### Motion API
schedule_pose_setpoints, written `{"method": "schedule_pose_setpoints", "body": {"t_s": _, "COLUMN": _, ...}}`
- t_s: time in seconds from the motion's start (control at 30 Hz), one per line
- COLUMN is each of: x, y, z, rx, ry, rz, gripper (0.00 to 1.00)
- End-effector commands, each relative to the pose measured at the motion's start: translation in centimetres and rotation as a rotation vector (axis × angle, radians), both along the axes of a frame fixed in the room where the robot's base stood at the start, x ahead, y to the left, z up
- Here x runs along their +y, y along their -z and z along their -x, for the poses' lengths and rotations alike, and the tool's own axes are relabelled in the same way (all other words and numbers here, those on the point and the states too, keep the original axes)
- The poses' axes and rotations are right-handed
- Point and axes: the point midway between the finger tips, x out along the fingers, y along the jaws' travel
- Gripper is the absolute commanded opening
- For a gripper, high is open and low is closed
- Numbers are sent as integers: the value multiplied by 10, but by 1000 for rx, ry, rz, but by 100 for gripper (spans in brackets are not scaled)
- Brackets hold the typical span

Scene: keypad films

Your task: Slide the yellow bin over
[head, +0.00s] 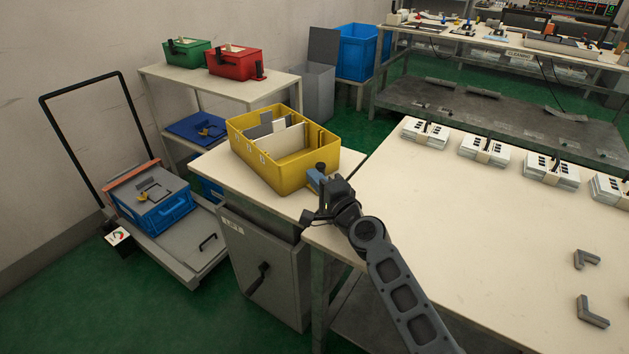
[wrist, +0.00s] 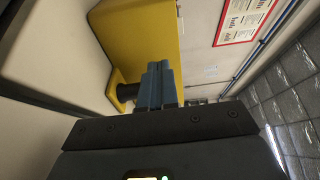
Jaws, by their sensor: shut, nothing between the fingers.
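The yellow bin (head: 262,170) stands upright on the cream top of a grey cabinet, with grey and white divider panels inside it. My gripper (head: 314,180) is at the bin's near right corner, low on its side, with blue fingers shut and empty. In the wrist view the shut fingers (wrist: 158,82) point at the yellow bin (wrist: 142,45), close to its lower edge beside a dark round knob. I cannot tell whether the fingertips touch the bin.
The cabinet top (head: 215,166) has bare room left of and in front of the bin. A long cream table (head: 460,240) adjoins on the right, with several bundled stacks and grey brackets. A shelf (head: 270,88) with green and red bins stands behind. A trolley (head: 195,248) carries a blue crate at left.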

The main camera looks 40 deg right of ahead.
Motion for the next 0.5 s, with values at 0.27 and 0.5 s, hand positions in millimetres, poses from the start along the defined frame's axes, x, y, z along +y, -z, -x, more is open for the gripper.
{"method": "schedule_pose_setpoints", "body": {"t_s": 0.27, "x": 3, "y": 1, "z": 30, "rx": 1, "ry": 1, "rz": -1, "gripper": 0}}
{"method": "schedule_pose_setpoints", "body": {"t_s": 0.5, "x": 8, "y": 2, "z": 67, "rx": 1, "ry": 0, "rz": -1, "gripper": 0}}
